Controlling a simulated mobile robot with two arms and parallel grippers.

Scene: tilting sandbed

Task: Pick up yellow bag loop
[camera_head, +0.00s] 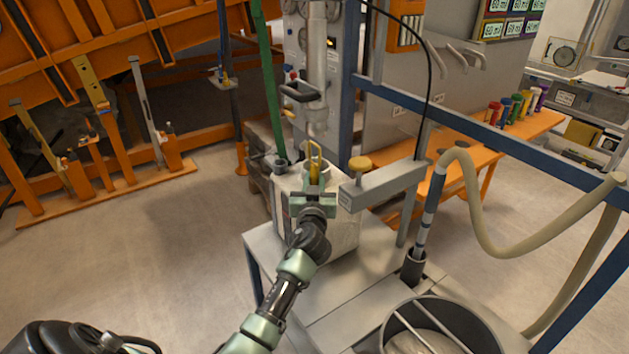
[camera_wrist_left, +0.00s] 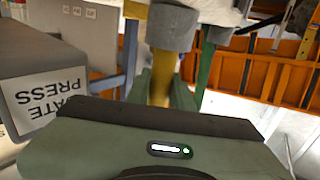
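The yellow bag loop (camera_head: 314,160) stands up near the top of the pale bag (camera_head: 345,240), close to a grey cylindrical collar. In the left wrist view the yellow loop (camera_wrist_left: 160,80) passes between my left gripper's fingers, below the grey collar (camera_wrist_left: 172,28). My left gripper (camera_head: 313,196) is at the loop's near side in the head view. In the wrist view its two green fingers (camera_wrist_left: 162,95) lie close against both sides of the yellow strip. The fingertips are partly hidden. My right gripper is not in view.
A green strap (camera_head: 268,80) rises from another collar just left of the loop. A grey box beam (camera_head: 385,185) lies right of the bag, with a blue frame (camera_head: 480,130) behind. A beige hose (camera_head: 500,245) and round vessel (camera_head: 430,330) stand at right.

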